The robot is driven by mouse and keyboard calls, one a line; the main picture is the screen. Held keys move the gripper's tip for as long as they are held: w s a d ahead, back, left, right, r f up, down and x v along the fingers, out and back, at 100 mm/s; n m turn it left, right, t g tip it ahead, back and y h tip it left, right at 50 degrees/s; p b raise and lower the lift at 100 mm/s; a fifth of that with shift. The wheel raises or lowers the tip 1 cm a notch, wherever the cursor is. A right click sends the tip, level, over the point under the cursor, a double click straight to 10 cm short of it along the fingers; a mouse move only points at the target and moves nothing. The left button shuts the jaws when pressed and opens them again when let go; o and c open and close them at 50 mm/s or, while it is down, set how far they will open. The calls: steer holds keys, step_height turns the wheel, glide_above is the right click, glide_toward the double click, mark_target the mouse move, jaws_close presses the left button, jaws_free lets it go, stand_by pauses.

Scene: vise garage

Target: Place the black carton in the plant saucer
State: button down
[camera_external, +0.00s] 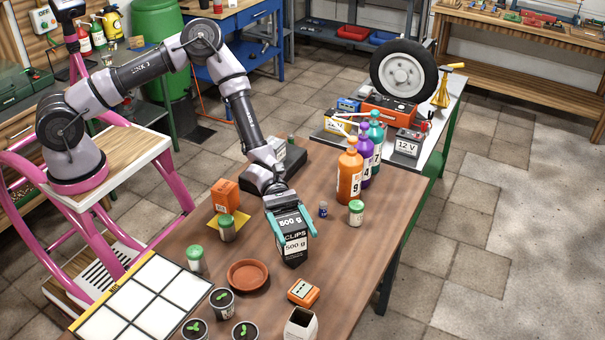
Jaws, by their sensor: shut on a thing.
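The black carton (292,246), with white labels reading "500 g" and "CLIPS", is upright in my gripper (290,225). The teal fingers are shut on its two sides near the top. The carton is over the brown table, right of the plant saucer; I cannot tell whether its bottom touches the table. The plant saucer (248,275) is a round terracotta dish on the table, left of and a little nearer the camera than the carton. It looks empty.
White-tiled tray (140,305) and potted seedlings (222,300) flank the saucer. An orange device (303,292) and white container (300,325) stand in front. Green-lidded jars (195,259), an orange box (225,196) and numbered bottles (349,175) stand around.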

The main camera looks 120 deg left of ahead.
steer(key=s+d+f+m+g+h, duration=0.1)
steer(key=s+d+m+g+h, duration=0.5)
steer(key=s, duration=0.6)
step_height(320, 180, down, 10)
steer(key=g+y, duration=0.1)
steer(key=shift+a+f, duration=0.1)
steer(key=shift+f, duration=0.3)
steer(key=shift+f, duration=0.15)
jaws_free()
